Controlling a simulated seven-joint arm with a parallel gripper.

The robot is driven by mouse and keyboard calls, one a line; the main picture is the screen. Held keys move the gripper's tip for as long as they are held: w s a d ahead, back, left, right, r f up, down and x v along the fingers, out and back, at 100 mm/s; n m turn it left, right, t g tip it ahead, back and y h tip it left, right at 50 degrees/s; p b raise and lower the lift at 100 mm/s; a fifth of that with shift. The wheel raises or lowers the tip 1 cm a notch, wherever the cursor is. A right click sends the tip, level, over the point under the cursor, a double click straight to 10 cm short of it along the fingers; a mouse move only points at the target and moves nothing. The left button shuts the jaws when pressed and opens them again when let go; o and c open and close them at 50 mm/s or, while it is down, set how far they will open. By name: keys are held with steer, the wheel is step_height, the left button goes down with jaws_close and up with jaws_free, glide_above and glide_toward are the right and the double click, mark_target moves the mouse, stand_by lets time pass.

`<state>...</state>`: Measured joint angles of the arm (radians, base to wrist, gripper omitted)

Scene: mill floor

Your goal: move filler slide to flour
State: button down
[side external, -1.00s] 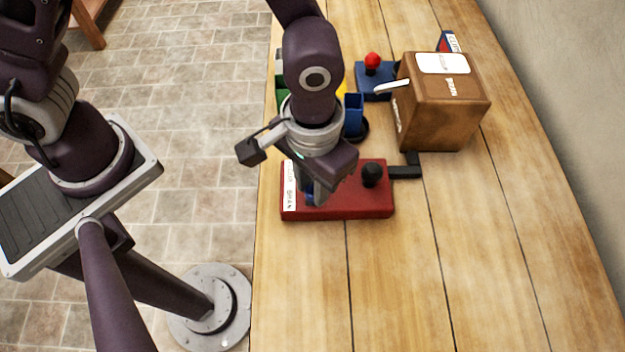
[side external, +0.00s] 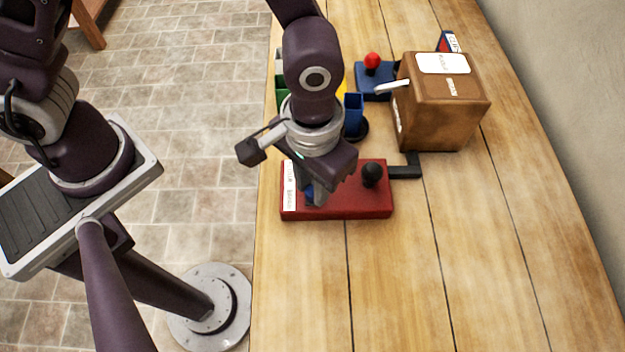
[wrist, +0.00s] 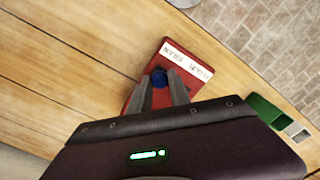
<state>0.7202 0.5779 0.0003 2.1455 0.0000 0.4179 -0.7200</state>
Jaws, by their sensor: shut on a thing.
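The filler is a red box (side external: 345,208) on the table in the side external view, with a white label strip (side external: 289,187) along its left end. The label appears to read FLOUR and BRAN, in small print. A blue slide knob (wrist: 158,78) stands on the box beside the strip. My gripper (side external: 314,196) points down over the left part of the box. In the wrist view my gripper (wrist: 161,92) has its two fingers on either side of the blue knob, shut on it. The slot under the knob is hidden.
A black knob (side external: 372,174) stands at the box's right side. Behind are a brown wooden hopper box (side external: 445,110) with a white lever (side external: 392,86), a blue base with a red knob (side external: 372,62), and blue (side external: 353,112) and green (wrist: 266,110) bins. The near table is clear.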

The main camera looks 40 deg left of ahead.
steer(key=w+a, duration=0.4)
steer(key=shift+w+a, duration=0.25)
steer(key=shift+w, duration=0.05)
steer(key=c, duration=1.2)
jaws_free()
step_height(320, 180, up, 7)
steer(key=shift+r, duration=0.1)
